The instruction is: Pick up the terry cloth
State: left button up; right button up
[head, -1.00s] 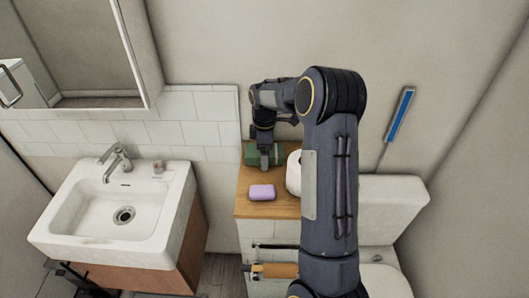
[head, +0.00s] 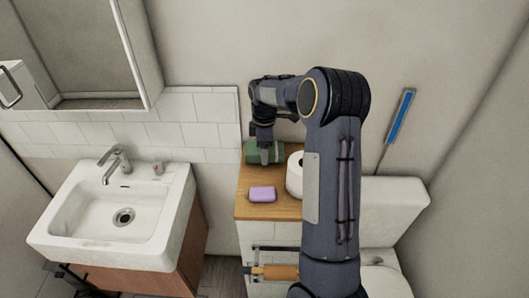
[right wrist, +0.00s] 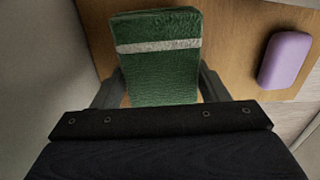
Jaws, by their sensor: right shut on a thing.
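The terry cloth (head: 280,153) is a folded green cloth on the wooden shelf top against the wall. In the right wrist view the cloth (right wrist: 160,60) shows a pale stripe near its far end. My right gripper (head: 264,155) reaches down onto it from above. In the right wrist view the right gripper's fingers (right wrist: 158,90) stand on either side of the cloth, shut on it. The cloth still appears to be at the shelf top; whether it is clear of the wood cannot be told. My left gripper is not in view.
A purple soap bar (head: 262,194) lies on the wooden shelf top (head: 268,211) in front of the cloth. A white toilet roll (head: 295,174) stands to its right. The white sink (head: 110,212) is at left, the toilet (head: 395,205) at right. The wall is close behind.

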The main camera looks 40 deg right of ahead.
jog(key=s+a+r+b, duration=0.4)
jog(key=s+a+r, duration=0.2)
jog(key=a+r, duration=0.5)
jog(key=shift+s+a+r, duration=0.15)
jog(key=shift+s+a, duration=0.05)
jog(key=shift+a, duration=0.6)
